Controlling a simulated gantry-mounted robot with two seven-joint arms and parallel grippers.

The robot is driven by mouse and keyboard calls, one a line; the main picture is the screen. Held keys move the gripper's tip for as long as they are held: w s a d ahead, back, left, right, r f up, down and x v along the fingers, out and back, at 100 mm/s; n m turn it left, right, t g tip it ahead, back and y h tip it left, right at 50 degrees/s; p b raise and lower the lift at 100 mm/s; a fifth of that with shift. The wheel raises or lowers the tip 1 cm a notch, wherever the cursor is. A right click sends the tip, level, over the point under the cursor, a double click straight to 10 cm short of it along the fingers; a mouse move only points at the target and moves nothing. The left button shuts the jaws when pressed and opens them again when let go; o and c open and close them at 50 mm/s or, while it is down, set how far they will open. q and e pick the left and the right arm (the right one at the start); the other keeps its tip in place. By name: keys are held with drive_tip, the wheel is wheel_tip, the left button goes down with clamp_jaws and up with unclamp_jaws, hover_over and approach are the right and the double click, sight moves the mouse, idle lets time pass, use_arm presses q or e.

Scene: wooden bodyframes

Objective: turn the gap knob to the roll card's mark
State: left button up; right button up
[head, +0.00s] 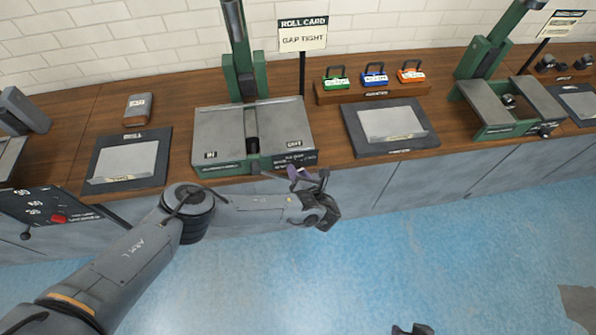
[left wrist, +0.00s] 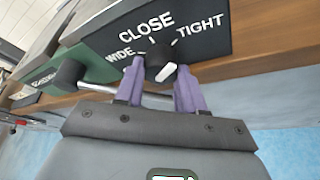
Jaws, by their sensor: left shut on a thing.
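The roll card (head: 303,36) reads "GAP TIGHT" on its post behind the bench. The grey roller machine (head: 215,130) stands below it, with a dark knob panel at its front right corner. In the left wrist view the panel (left wrist: 205,42) reads WIDE, CLOSE and TIGHT from left to right. The dark gap knob (left wrist: 158,56) has a white pointer bar (left wrist: 166,72) slanting up to the right; I cannot tell exactly which mark it meets. My left gripper (head: 308,175) has its purple fingers (left wrist: 161,84) shut on the knob's sides. A dark tip, perhaps my right gripper (head: 412,329), shows at the bottom edge.
A metal lever or rod (left wrist: 100,89) lies left of the fingers. A dark tray (head: 435,140) with a light plate sits right of the machine, another (head: 93,165) left.

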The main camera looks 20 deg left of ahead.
use_arm(q)
drive_tip(key=shift+m+y, duration=0.3)
drive_tip(key=shift+m, duration=0.1)
idle(0.3)
drive_tip(key=o, duration=1)
drive_tip(key=shift+o, duration=0.2)
drive_tip(key=shift+d, duration=0.1)
drive_tip(key=p+v, duration=0.1)
drive_tip(key=v, duration=0.9)
drive_tip(key=shift+s+d+p, duration=0.2)
drive_tip(key=shift+s+p, duration=0.05)
drive_tip(key=shift+p, duration=0.15)
drive_tip(key=shift+r, duration=0.15)
